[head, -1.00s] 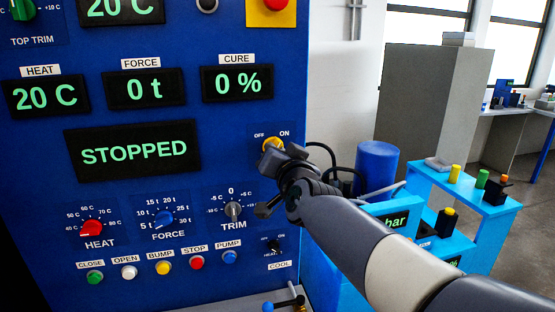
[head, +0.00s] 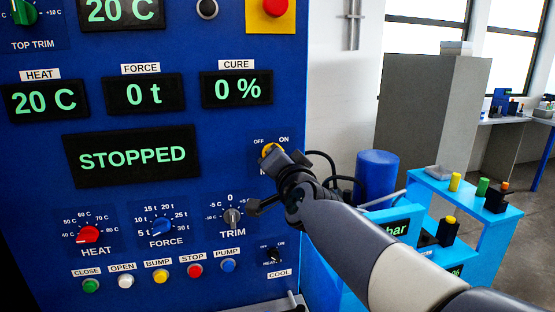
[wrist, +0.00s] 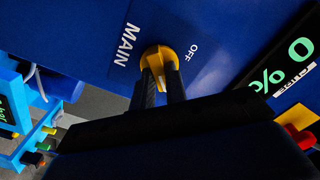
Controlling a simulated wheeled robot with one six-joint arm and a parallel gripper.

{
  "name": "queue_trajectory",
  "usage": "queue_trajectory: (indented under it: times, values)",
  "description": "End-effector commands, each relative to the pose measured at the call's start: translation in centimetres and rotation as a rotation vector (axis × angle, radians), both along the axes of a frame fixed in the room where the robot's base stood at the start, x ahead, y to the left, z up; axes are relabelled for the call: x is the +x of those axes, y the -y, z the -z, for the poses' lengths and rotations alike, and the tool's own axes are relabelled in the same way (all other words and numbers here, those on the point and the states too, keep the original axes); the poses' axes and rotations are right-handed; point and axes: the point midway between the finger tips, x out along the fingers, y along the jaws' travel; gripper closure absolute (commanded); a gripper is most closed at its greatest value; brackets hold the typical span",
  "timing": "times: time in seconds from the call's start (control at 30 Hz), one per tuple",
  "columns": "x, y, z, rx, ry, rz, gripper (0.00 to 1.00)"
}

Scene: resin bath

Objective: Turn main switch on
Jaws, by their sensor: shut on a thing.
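The main switch (head: 271,150) is a yellow rotary knob on the blue panel, with OFF to its upper left and ON to its upper right. In the wrist view the yellow knob (wrist: 160,62) shows beside the labels MAIN and OFF; the ON label is not visible there. My gripper (head: 283,161) is at the panel from the lower right. In the wrist view my gripper (wrist: 161,80) has its two dark fingers on either side of the knob's ridge, shut on it. The gripper hides part of the knob and its lower label in the head view. The display (head: 132,159) reads STOPPED.
A red button on a yellow plate (head: 285,20) is above the switch. The trim knob (head: 232,217) and cool switch (head: 272,255) are below. Black cables and a blue cylinder (head: 376,176) are right of the panel, near a light-blue bench (head: 480,215).

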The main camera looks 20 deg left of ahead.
Motion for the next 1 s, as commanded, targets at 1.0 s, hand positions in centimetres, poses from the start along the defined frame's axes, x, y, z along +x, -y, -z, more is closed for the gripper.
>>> queue_trajectory:
  times: [1.0]
  values:
    - [-4.7, 2.8, -0.1, 0.001, 0.002, -0.001, 0.65]
